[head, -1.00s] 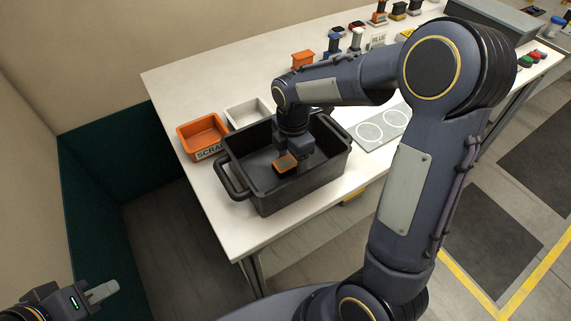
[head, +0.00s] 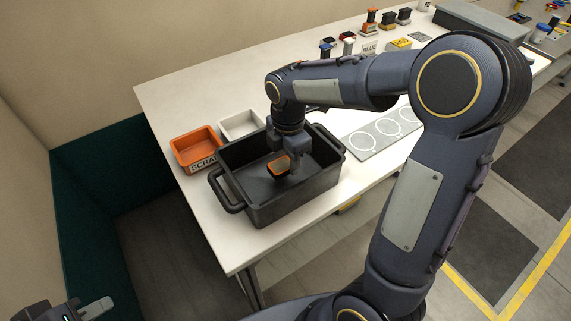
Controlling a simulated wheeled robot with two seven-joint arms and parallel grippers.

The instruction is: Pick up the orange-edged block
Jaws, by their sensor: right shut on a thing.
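The orange-edged block (head: 279,167), dark-faced with an orange rim, is inside the black bin on the table. My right gripper (head: 287,164) reaches down into the bin and is shut on it. The block is tilted, and the fingers partly hide it. I cannot tell whether it touches the bin floor. My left gripper (head: 97,309) is low at the left edge, away from the table; its opening is not clear.
The black bin (head: 258,216) has high walls and side handles. An orange scrap tray (head: 196,148) and a white tray (head: 240,124) stand behind it. A grey plate with circles (head: 370,145) lies to the right. Several small tools stand farther back.

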